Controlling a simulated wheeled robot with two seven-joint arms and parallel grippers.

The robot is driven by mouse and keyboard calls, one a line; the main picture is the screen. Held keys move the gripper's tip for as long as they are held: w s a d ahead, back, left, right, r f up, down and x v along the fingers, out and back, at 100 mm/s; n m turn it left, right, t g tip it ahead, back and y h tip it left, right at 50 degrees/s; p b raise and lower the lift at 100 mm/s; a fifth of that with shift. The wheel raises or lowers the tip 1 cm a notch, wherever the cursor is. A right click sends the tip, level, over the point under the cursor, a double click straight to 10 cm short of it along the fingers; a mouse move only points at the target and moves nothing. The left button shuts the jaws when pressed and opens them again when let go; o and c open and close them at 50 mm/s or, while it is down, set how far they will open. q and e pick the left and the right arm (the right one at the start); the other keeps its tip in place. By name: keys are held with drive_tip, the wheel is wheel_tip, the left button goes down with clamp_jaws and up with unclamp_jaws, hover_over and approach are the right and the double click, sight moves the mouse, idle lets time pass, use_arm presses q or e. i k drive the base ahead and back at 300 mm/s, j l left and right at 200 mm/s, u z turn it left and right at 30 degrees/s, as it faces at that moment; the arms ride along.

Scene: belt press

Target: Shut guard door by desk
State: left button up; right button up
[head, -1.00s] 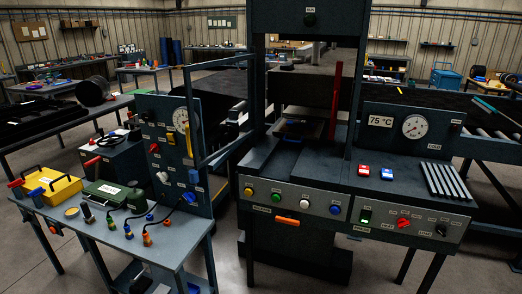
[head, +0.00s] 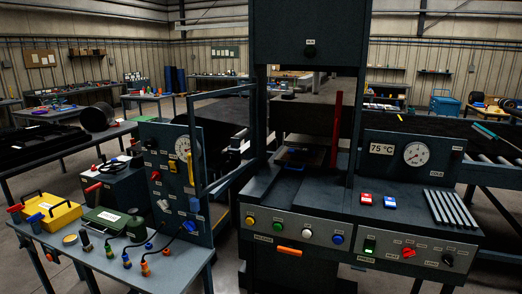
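The guard door (head: 221,181) is an open blue-grey frame at the left side of the press (head: 309,215). It stands swung out toward me and to the left, at an angle to the press front, so the press opening is uncovered. A yellow upright bar (head: 190,167), which looks like its handle, shows near the frame's free edge, in front of the gauge panel. Inside the press opening lies a dark plate with a blue edge (head: 291,167). A red upright bar (head: 336,129) stands at the opening's right. Neither of my grippers is in view.
The desk (head: 150,272) at left holds a yellow case (head: 57,218), a green box (head: 113,221), several cable plugs and an upright gauge panel (head: 160,165) close to the door's free edge. A control panel (head: 410,250) fronts the press. Floor shows between desk and press.

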sight(190, 99)
drive_tip(key=j+z, duration=0.15)
drive_tip(key=z, duration=0.25)
drive_tip(key=i+j+z, duration=0.1)
drive_tip(key=z, duration=0.3)
drive_tip(key=i+j+z, duration=0.1)
drive_tip(key=j+z, duration=0.3)
drive_tip(key=j, duration=0.85)
drive_tip(key=j+z, duration=0.4)
drive_tip(key=j, duration=1.4)
drive_tip(key=k+j, duration=0.1)
drive_tip(key=j, duration=0.5)
drive_tip(key=k+j, duration=0.1)
drive_tip(key=j, duration=1.1)
drive_tip(key=k+l+u, duration=0.1)
drive_tip(key=k+l, duration=0.25)
